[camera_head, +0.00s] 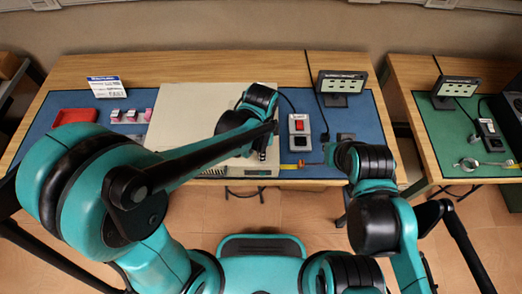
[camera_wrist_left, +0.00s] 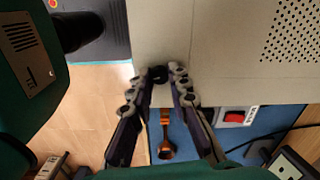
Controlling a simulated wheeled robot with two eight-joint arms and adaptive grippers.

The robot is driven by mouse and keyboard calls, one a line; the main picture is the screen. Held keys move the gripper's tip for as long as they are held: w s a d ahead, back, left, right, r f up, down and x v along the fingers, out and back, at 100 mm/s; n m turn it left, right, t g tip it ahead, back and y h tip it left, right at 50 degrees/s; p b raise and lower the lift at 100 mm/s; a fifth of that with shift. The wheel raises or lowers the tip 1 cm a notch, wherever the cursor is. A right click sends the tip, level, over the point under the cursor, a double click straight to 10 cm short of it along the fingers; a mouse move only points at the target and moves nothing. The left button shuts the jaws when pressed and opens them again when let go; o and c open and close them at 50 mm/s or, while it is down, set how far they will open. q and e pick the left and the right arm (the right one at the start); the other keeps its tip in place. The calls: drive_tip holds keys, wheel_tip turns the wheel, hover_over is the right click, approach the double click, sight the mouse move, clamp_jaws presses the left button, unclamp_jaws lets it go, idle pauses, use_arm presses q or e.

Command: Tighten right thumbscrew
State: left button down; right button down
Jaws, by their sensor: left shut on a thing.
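The beige computer case (camera_head: 185,112) lies on the blue mat of the workbench. Its edge and perforated panel also show in the wrist view (camera_wrist_left: 230,70). My left gripper (camera_head: 264,146) is at the case's near right corner. In the wrist view its two fingers (camera_wrist_left: 159,80) come together on a small dark thumbscrew (camera_wrist_left: 158,73) at the case edge. The fingers cover most of the thumbscrew. In the head view my left arm hides the thumbscrew and part of the case. My right arm is raised at the right, and I cannot make out its gripper.
A dark sign (camera_head: 342,82) stands behind. A red tray (camera_head: 75,117) is at the left. Another green-matted bench is at the right.

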use_arm(q)
drive_tip(key=shift+m, duration=1.1)
drive_tip(key=c, duration=1.4)
unclamp_jaws()
drive_tip(key=shift+c, duration=0.2)
wheel_tip(320, 180, up, 12)
drive_tip(key=shift+a, duration=0.1)
